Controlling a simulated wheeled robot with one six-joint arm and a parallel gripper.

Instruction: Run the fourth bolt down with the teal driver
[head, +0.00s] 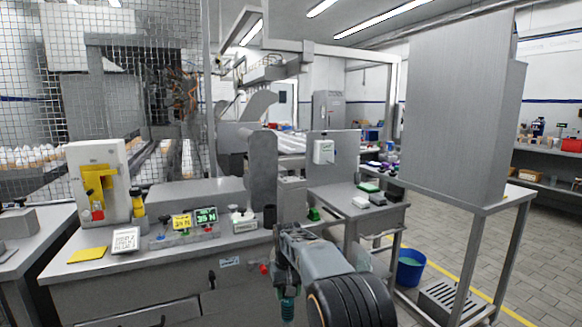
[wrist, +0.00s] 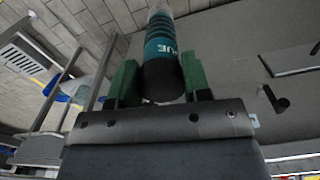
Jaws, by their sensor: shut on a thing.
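My gripper (wrist: 160,82) has two green fingers in the wrist view, shut on the teal driver (wrist: 161,46). The driver has a teal body with pale lettering and a black end, which sits between the fingers. In the head view the driver (head: 288,307) hangs below my arm, in front of the workbench's front edge, and looks roughly upright. Its lower end is cut off by the picture edge. The fourth bolt cannot be made out in either view. A small grey block with pale round tops (head: 243,220) stands on the bench; its details are too small to tell.
A blue bucket (head: 410,268) stands on the floor.

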